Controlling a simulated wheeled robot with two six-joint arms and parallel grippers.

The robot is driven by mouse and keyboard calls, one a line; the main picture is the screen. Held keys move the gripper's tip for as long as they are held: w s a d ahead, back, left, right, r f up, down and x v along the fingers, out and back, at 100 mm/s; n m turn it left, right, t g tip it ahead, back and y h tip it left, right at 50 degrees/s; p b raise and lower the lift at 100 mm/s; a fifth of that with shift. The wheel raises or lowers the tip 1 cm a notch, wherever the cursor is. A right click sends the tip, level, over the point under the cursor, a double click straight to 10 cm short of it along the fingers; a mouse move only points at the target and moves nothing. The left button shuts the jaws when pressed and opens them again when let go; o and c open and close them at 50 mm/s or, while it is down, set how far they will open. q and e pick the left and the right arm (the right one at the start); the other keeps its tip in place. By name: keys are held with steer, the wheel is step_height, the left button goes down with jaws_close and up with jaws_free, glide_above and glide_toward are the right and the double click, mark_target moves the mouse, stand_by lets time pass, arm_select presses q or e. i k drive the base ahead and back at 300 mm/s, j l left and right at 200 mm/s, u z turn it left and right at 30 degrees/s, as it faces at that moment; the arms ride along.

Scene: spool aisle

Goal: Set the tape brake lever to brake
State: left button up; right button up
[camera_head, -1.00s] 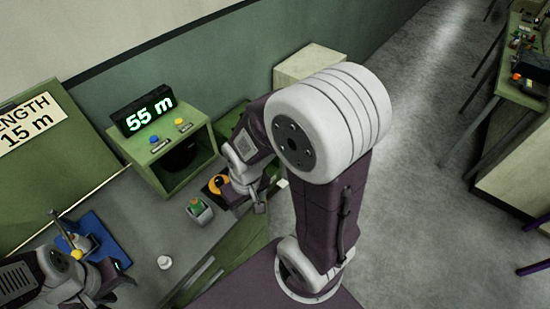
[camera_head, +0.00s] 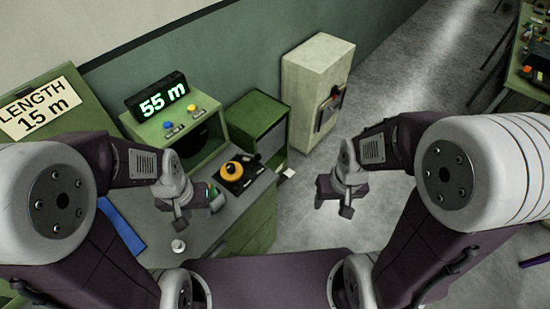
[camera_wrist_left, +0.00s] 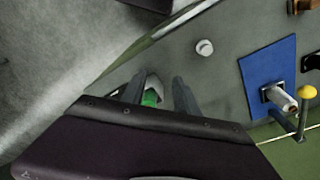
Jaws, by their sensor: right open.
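In the head view the blue plate (camera_head: 122,228) shows only partly, and my left arm hides the lever. I cannot read any brake marking. My left gripper (camera_head: 182,218) is open and empty over the bench, away from the lever; its fingers also show in the left wrist view (camera_wrist_left: 158,95). My right gripper (camera_head: 343,203) is open and empty, right of the bench.
An orange knob (camera_head: 234,169) on a black plate and a small white knob (camera_head: 178,246) are on the bench. A display reading 55 m (camera_head: 162,102) stands on a green box with blue and yellow buttons.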

mark_target(257, 157)
steer(key=i+l+z, duration=0.1)
steer(key=l+z, duration=0.25)
steer(key=i+l+z, duration=0.1)
steer(key=z, duration=0.25)
